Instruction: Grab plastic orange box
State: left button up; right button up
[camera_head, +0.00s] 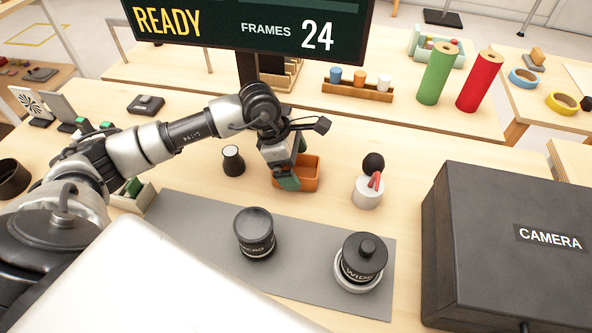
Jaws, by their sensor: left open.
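The orange plastic box (311,173) is a small open-topped bin on the wooden table, near the middle of the view. My left gripper (290,181) points down over the left part of the box and hides part of it. The gripper is open. One finger shows at the box's front left side, and I cannot tell whether it touches the wall. My right gripper is not in view.
A dark cylinder (232,161) stands left of the box, and a white jar with a black ball (368,190) stands right. Two black lenses (255,235) stand on a grey mat (200,222) in front. A large black camera case (510,250) fills the right.

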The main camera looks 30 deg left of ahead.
pick_arm(q)
jog(key=shift+d+f, duration=0.25)
jog(key=shift+f, duration=0.3)
jog(key=shift+f+b, duration=0.25)
jog(key=shift+b, duration=0.2)
jog(key=shift+c, duration=0.2)
jog(key=c, duration=0.9)
jog(key=shift+r, duration=0.1)
